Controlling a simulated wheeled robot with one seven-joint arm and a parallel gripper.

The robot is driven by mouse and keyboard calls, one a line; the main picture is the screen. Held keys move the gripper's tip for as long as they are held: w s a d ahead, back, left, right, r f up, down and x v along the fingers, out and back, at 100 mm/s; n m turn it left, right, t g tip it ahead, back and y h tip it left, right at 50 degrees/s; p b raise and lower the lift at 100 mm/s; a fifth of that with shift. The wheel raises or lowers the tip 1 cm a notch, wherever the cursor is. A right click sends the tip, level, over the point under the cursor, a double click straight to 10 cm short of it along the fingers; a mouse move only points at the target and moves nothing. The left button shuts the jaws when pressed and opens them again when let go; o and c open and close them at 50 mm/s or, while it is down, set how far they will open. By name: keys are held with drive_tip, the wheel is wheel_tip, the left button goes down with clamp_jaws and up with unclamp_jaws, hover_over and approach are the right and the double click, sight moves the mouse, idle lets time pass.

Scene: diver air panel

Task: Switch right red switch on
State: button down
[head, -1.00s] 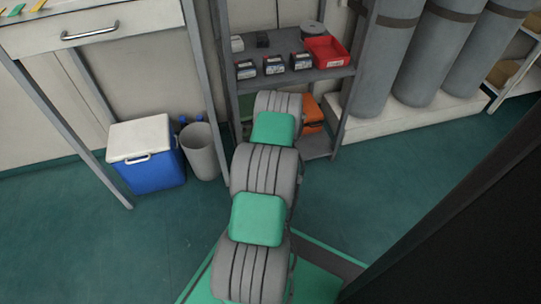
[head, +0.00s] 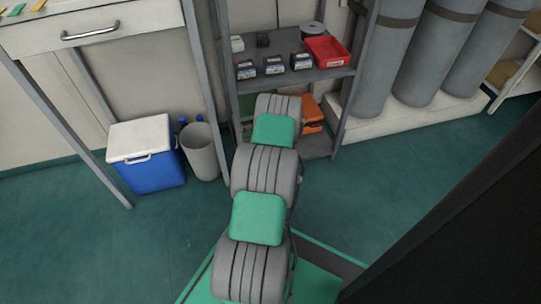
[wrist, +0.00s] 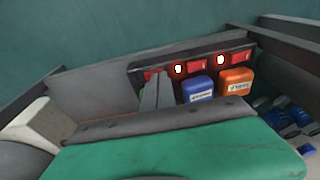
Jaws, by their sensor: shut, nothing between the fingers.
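In the wrist view, a dark panel (wrist: 210,61) carries red switches in a row. The right red switch (wrist: 241,58) is at its right end, another red switch (wrist: 197,66) is in the middle, and a third red patch is partly hidden behind my fingers at the left. A lit white lamp with an orange rim (wrist: 221,59) is just left of the right switch. My gripper (wrist: 156,80) is shut and empty, with its grey fingers in front of the panel's left part. I cannot tell whether they touch it. The switch positions are too small to read.
Below the panel are a blue box (wrist: 198,90) and an orange box (wrist: 237,81). In the head view, a grey shelf (head: 300,76) holds small dark boxes and a red bin (head: 327,51). Grey cylinders (head: 432,65) stand right; a blue cooler (head: 150,170) and bin (head: 201,155) stand left.

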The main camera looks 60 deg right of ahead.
drive_tip(key=shift+f, duration=0.2)
drive_tip(key=shift+r+p, duration=2.05)
drive_tip(key=shift+r, duration=1.5)
